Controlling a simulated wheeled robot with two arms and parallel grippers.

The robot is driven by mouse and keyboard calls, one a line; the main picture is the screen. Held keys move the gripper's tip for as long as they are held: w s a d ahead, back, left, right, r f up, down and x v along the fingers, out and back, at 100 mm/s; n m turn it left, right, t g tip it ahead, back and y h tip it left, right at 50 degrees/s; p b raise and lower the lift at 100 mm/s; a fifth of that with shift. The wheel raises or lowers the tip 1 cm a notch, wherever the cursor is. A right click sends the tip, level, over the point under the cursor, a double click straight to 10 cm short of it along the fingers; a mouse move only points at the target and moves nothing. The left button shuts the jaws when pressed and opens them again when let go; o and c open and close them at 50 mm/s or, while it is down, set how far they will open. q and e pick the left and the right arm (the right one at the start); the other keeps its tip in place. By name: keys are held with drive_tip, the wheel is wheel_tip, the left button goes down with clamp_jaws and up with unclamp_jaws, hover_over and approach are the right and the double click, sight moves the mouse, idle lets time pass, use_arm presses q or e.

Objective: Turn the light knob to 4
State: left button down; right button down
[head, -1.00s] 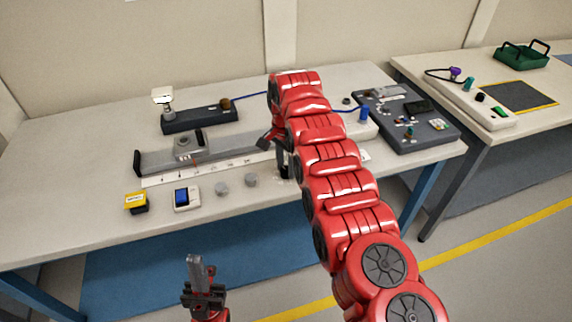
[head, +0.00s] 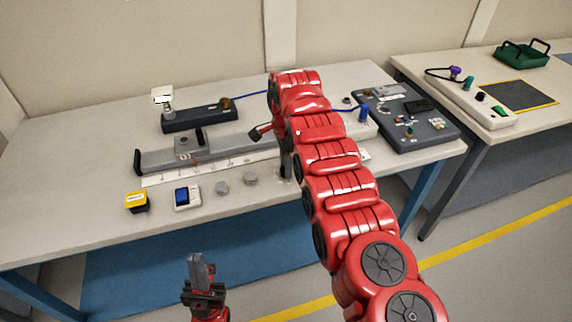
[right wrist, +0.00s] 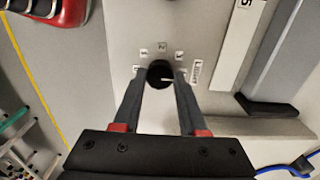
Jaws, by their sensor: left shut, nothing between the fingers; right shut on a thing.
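The light knob (right wrist: 160,74) is a small round black knob with a white pointer line, on a pale panel in the right wrist view. Number marks arc around its far side, and a word label stands at its right. The pointer aims right, below the 3 mark, toward a mark partly covered by the finger. My right gripper (right wrist: 161,76) is shut on the knob, one finger on each side. In the head view my right arm hides most of that gripper and the knob. My left gripper (head: 196,260) is shut and empty, low in front of the bench.
On the bench (head: 70,190) stand a rail with a carriage (head: 185,147), a yellow box (head: 136,201), a meter (head: 187,197) and two grey discs. A dark board (head: 430,135) lies right of my arm. A second bench is further right.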

drive_tip(key=shift+c, duration=2.2)
unclamp_jaws()
drive_tip(key=shift+r, duration=0.5)
wheel_tip(320, 180, up, 3)
drive_tip(key=shift+f+p, duration=0.1)
drive_tip(key=shift+p, duration=0.35)
wheel_tip(320, 180, up, 14)
drive_tip(key=p, duration=1.4)
drive_tip(key=shift+f, duration=0.15)
drive_tip(key=shift+w+f, duration=0.1)
drive_tip(key=shift+f, duration=0.05)
